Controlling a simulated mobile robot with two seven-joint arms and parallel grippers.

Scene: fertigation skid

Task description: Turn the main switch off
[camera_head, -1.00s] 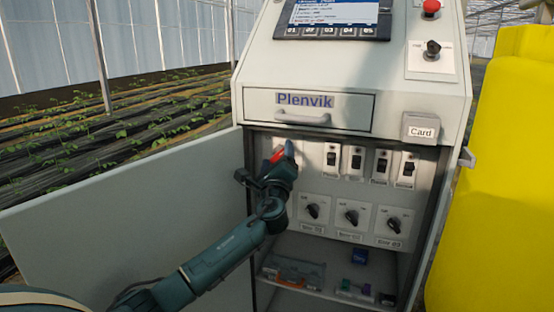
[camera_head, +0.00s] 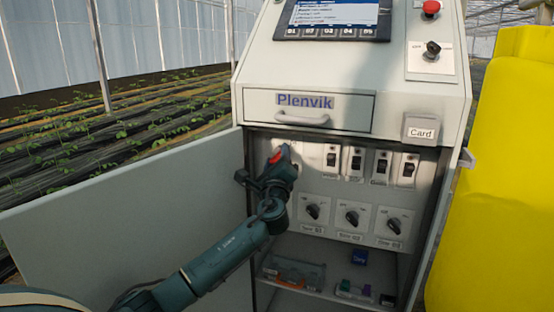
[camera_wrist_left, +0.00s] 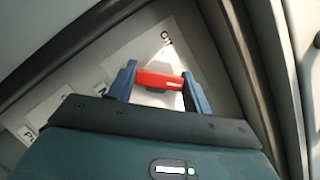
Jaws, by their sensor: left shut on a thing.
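The main switch has a red handle (camera_head: 276,158) at the upper left inside the open cabinet. It also shows in the left wrist view as a red bar (camera_wrist_left: 160,79) in front of a pale plate (camera_wrist_left: 150,48) with a small partly readable mark. My left gripper (camera_head: 281,160) is at the switch, its blue fingers (camera_wrist_left: 160,84) on both sides of the red handle and shut on it. My gripper and wrist hide much of the switch and its plate in the head view. My right gripper is in neither view.
To the right are several black breakers (camera_head: 355,163) and a row of black rotary knobs (camera_head: 352,217). The open cabinet door (camera_head: 130,215) stands left, behind my left arm. A drawer (camera_head: 350,112) is above. A yellow tank (camera_head: 500,180) stands at the right.

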